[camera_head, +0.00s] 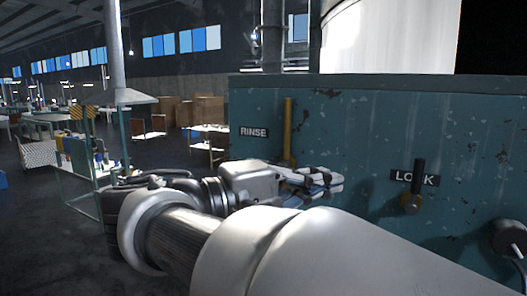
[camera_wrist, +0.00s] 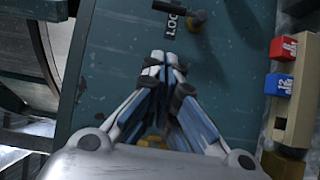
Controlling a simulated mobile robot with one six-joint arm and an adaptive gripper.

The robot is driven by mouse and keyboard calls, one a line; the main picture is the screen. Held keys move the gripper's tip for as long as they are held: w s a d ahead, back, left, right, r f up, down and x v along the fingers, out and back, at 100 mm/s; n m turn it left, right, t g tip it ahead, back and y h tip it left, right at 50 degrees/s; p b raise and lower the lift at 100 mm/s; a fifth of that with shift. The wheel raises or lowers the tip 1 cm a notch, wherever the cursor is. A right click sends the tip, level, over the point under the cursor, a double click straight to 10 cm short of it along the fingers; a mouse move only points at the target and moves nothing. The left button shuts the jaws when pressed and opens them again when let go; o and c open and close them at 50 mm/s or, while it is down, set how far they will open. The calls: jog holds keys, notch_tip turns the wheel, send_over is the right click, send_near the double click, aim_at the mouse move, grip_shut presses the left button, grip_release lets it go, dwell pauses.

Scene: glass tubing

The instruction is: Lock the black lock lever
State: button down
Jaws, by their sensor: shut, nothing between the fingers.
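The black lock lever (camera_head: 419,175) stands upright on a brass pivot on the teal cabinet face (camera_head: 360,120), beside the LOCK label. In the wrist view the black lever (camera_wrist: 177,9) lies near the top edge, beyond my fingertips, with the LOCK label (camera_wrist: 171,25) beside it. My gripper (camera_head: 338,183) is shut and empty. It is left of the lever in the head view, apart from it. In the wrist view my gripper's fingertips (camera_wrist: 161,63) are together and point toward the label and lever.
A yellow lever (camera_head: 288,130) stands upright next to the RINSE label (camera_head: 254,132), behind my gripper. A dark round fitting with a cable (camera_head: 510,238) is at the right edge. The wrist view shows red (camera_wrist: 283,47) and blue (camera_wrist: 279,84) blocks on a tan strip.

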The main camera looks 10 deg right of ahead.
aim_at(416, 184)
jog(key=shift+s, duration=0.1)
jog(key=shift+s+d+p+x, duration=0.2)
jog(key=shift+s+p+x, duration=0.25)
jog(key=shift+x, duration=1.7)
jog(key=shift+s+d+p+x, duration=0.2)
jog(key=shift+s+p+x, duration=0.3)
jog(key=shift+x, duration=1.65)
jog(key=shift+s+d+p+x, duration=0.15)
jog(key=shift+s+p+x, duration=0.3)
jog(key=shift+x, duration=1.65)
jog(key=shift+w, duration=0.1)
